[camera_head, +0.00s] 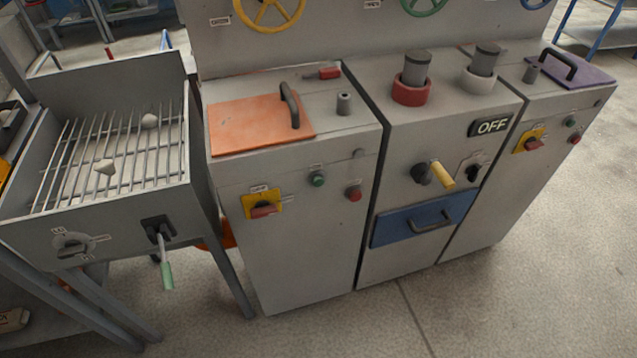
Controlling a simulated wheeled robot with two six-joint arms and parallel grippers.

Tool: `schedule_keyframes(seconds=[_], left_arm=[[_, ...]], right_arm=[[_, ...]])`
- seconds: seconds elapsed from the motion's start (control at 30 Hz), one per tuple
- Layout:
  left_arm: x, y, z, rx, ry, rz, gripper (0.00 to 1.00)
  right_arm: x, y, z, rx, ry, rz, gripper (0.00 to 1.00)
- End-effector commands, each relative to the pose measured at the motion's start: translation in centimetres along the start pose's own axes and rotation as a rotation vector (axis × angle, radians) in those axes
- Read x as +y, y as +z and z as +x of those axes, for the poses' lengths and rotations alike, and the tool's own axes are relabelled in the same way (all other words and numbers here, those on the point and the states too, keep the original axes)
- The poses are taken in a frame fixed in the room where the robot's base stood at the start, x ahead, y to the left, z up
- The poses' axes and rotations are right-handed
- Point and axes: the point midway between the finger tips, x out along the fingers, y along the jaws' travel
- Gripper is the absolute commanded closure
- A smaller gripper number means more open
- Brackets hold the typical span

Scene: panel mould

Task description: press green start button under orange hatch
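The orange hatch (247,122) lies flat and closed on top of the left cabinet, with a black bar handle (291,106) near its right edge. On that cabinet's front, below the hatch, the small round green start button (318,180) sits under a small label. A red button (354,193) is to its right and lower. A yellow plate with a red switch (262,204) is to its left. Neither of my grippers is in view, and nothing covers the green button.
The middle cabinet has an OFF display (491,126), a yellow-handled lever (440,174) and a blue drawer (420,218). The right cabinet has a purple hatch (575,69) and another green button (570,121). A grated bin (190,150) stands left. The floor in front is clear.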

Motion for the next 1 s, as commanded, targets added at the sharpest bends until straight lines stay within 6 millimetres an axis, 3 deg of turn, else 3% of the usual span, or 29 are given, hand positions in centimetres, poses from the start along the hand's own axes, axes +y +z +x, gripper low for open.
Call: schedule_keyframes(seconds=[0.03,0.13,1.0], left_arm=[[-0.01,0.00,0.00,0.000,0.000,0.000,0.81],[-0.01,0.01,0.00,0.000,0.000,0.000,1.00],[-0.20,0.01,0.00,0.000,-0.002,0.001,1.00]], right_arm=[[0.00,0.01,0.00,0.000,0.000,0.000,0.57],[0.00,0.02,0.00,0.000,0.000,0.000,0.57],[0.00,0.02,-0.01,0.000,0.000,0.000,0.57]])
